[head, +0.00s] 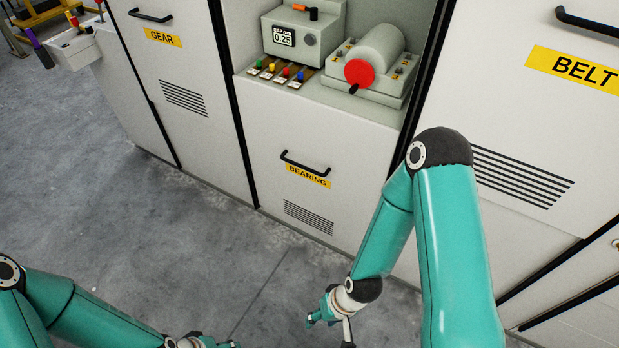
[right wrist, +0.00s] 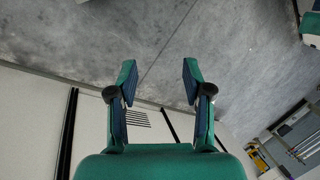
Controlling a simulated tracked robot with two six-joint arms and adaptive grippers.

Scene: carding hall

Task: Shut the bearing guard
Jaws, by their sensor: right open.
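The bearing guard (head: 270,165) is a pale panel with a black bar handle (head: 304,165) and a yellow BEARING label (head: 308,176). It stands below an open bay, and its top edge is under the parts in the bay. My right gripper (head: 328,322) is open and empty, low in front of the panels and apart from the handle. Its two fingers also show spread in the right wrist view (right wrist: 160,80), with bare floor beyond. My left gripper (head: 208,342) is at the bottom edge of the head view, partly cut off; its fingers are unclear.
The bay holds a gauge box (head: 292,38) and a grey cylinder with a red disc (head: 360,72). The GEAR panel (head: 175,70) is to the left, the BELT panel (head: 510,110) to the right. The concrete floor (head: 150,230) in front is clear.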

